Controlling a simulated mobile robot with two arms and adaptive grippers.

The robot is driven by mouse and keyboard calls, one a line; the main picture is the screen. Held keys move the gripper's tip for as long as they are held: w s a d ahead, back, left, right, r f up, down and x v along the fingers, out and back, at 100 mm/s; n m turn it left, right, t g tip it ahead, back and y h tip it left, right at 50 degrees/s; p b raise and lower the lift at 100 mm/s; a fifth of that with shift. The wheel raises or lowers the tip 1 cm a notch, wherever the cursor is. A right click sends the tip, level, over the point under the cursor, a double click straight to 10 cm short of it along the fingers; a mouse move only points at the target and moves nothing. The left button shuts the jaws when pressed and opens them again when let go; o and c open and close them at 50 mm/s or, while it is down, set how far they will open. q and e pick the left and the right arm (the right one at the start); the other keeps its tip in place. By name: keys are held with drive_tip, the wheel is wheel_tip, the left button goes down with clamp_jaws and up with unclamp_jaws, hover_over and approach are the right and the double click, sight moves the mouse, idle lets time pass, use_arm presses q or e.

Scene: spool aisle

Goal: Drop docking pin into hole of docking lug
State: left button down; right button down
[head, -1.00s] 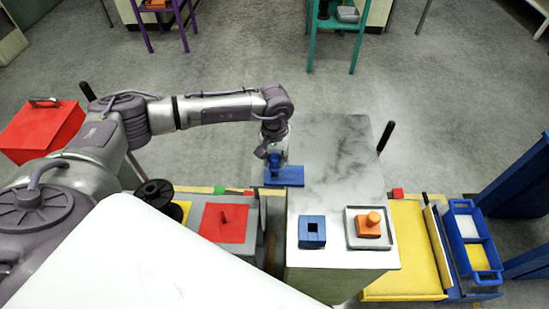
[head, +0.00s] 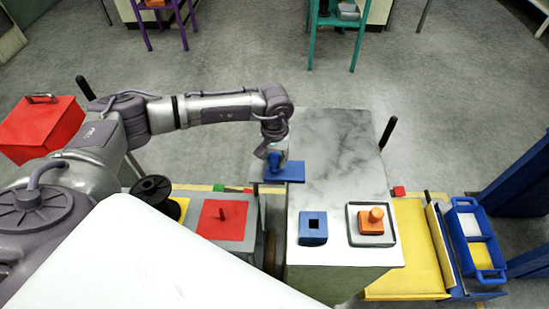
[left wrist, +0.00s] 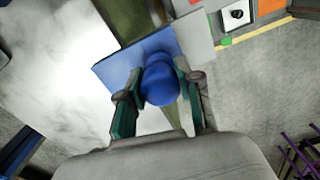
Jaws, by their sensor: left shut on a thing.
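My left gripper (head: 272,158) is shut on the docking pin (head: 276,162), a blue piece with a rounded head. In the left wrist view the blue head (left wrist: 160,84) sits between the two fingers (left wrist: 160,100). The pin is over a flat blue plate (head: 292,174), which looks like the docking lug and juts past the left edge of the marble-topped counter. The plate also shows in the left wrist view (left wrist: 116,70). The hole and the pin's lower end are hidden, so I cannot tell whether the pin is in it. My right gripper is out of view.
On the counter (head: 340,150) stand a blue block with a square hole (head: 313,238) and a grey tray (head: 352,238) with an orange knobbed piece (head: 371,226). A red plate (head: 215,230) and black spool (head: 152,188) are left. The counter's far part is clear.

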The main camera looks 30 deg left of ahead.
use_arm(q)
drive_tip(key=shift+f, duration=0.15)
drive_tip(key=c, duration=0.7)
unclamp_jaws()
wheel_tip(320, 180, up, 12)
idle(0.3)
